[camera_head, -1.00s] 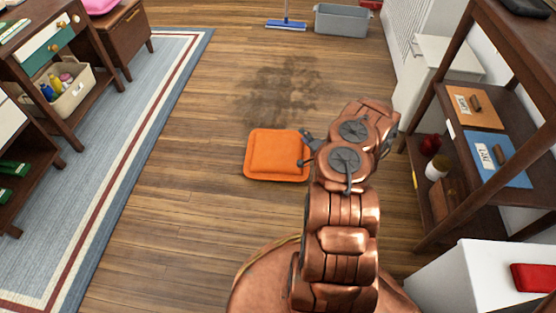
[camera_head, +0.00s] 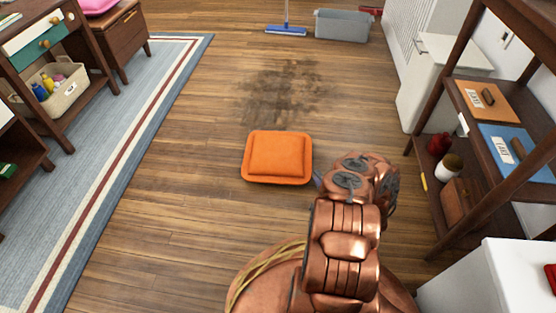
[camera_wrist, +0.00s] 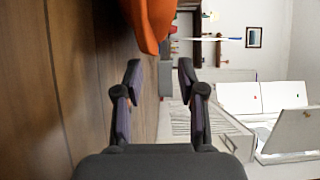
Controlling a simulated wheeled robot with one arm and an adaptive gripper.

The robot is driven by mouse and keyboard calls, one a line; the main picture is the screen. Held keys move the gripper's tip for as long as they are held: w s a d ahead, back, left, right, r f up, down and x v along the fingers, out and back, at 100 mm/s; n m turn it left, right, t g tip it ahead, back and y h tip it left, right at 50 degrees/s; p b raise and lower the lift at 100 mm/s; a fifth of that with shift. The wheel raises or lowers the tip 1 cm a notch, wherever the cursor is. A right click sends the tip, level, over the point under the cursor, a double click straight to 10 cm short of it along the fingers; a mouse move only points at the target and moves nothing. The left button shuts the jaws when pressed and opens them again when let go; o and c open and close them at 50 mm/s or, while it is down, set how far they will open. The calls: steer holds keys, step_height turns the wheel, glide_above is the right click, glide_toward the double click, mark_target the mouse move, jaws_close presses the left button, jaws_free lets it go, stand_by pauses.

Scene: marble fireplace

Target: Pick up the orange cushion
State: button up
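The orange cushion (camera_head: 277,157) lies flat on the wooden floor near the middle of the head view, just left of my arm's end. In the wrist view the orange cushion (camera_wrist: 148,20) shows at the top, ahead of my fingertips. My gripper (camera_wrist: 158,72) is open, with a clear gap between its two dark fingers and nothing in it. The cushion is apart from the fingers. In the head view my gripper is mostly hidden behind my arm, with only a small dark part showing beside the cushion's right edge.
A dark stain (camera_head: 285,92) marks the floor beyond the cushion. A blue mop (camera_head: 286,29) and a grey bin (camera_head: 342,25) stand at the back. A striped rug (camera_head: 118,150) lies left. A dark shelf (camera_head: 440,145) and white cabinet (camera_head: 432,80) stand right. Floor around the cushion is clear.

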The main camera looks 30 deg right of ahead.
mark_target(310, 167)
steer(key=shift+w+f, duration=0.4)
steer(key=shift+f, duration=0.35)
steer(key=shift+w+d, duration=0.2)
steer(key=shift+w, duration=0.5)
steer(key=w, duration=0.1)
steer(key=w+b, duration=0.1)
steer(key=w, duration=0.1)
steer(key=w+b, duration=0.1)
steer(key=shift+w+d+f, duration=0.1)
steer(key=shift+w+d, duration=0.15)
steer(key=shift+d, duration=0.05)
steer(key=shift+w+d, duration=0.1)
steer(key=shift+w, duration=0.25)
steer(key=shift+c, duration=0.3)
jaws_close()
steer(key=shift+r, duration=0.2)
